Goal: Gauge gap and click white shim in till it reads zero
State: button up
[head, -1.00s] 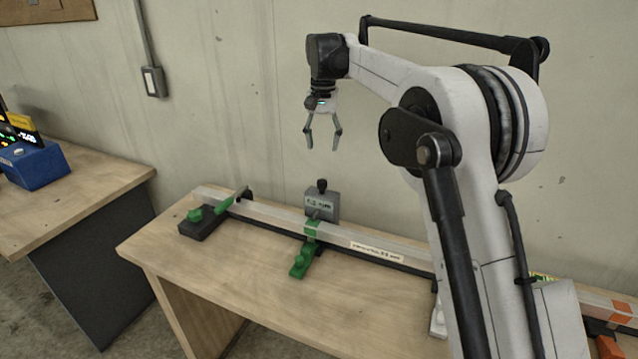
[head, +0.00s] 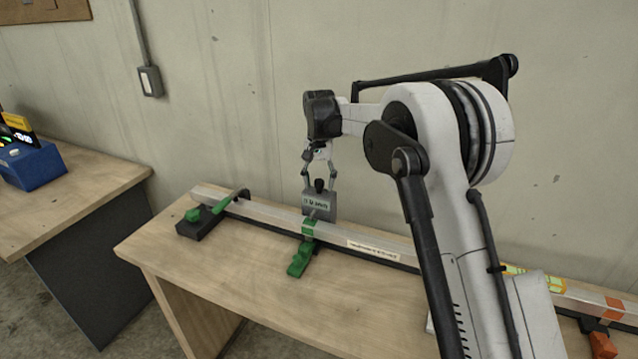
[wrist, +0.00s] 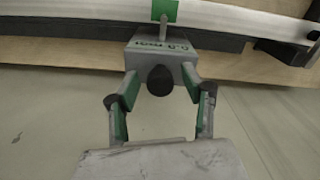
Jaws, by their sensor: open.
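A grey gauge block (head: 318,205) with a black knob (head: 319,186) on top and a small readout sits on the long aluminium bar (head: 275,214). The readout is too blurred to read surely. My gripper (head: 319,178) is open, pointing down, with its fingers on either side of the knob. In the wrist view, the knob (wrist: 160,81) and the gauge block (wrist: 160,45) lie between and beyond the green-padded fingers of my gripper (wrist: 160,86). I cannot tell whether the fingers touch the block. I cannot make out a white shim for certain.
A green clamp (head: 300,260) holds the bar near the gauge. Another green-handled clamp (head: 205,216) is at the bar's left end. An orange block (head: 603,345) is at far right. The bench front (head: 215,265) is clear. A blue box (head: 33,166) sits on the left bench.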

jog(key=shift+f, duration=0.25)
grip_shut()
dwell(0.3)
